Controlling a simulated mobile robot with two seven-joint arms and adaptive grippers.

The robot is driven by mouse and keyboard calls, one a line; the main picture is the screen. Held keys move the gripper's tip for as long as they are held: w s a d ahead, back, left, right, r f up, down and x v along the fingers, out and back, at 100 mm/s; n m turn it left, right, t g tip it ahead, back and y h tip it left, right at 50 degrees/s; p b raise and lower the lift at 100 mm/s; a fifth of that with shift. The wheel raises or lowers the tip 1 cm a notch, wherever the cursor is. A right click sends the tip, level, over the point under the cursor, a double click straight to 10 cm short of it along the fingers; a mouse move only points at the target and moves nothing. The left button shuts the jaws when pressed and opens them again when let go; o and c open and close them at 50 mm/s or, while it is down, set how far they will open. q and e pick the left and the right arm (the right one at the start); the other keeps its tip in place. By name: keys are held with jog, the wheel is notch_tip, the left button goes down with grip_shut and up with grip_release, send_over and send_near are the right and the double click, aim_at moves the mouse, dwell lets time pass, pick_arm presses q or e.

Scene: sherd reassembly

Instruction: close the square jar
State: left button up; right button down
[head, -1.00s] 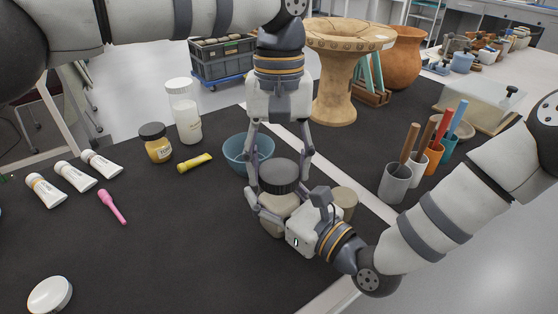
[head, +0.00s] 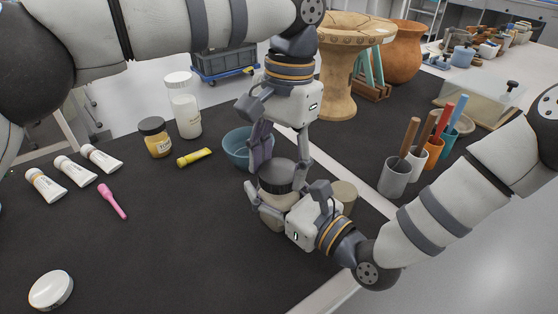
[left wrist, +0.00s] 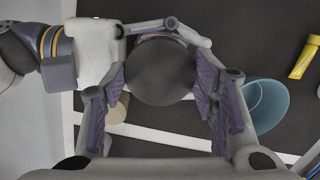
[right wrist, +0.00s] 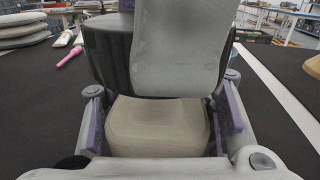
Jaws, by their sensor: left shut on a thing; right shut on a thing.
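The square jar (head: 279,201) is beige and stands upright on the dark table mat, mostly hidden by my grippers. It also shows in the right wrist view (right wrist: 158,128). A round dark ribbed lid (head: 277,176) sits on top of the jar, level as far as I can see. The lid fills the space between the fingers in the left wrist view (left wrist: 161,73). My left gripper (head: 279,172) comes from above and is shut on the lid. My right gripper (head: 270,207) comes from the right and is shut on the jar's body.
A blue bowl (head: 236,146) stands close behind the jar, and a beige pot (head: 346,194) close to its right. Tool cups (head: 394,178) stand further right. The front left mat is mostly clear, except a white round lid (head: 51,290).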

pick_arm(q)
jog(key=shift+m, duration=1)
jog(key=o, duration=0.8)
jog(key=shift+r, duration=0.15)
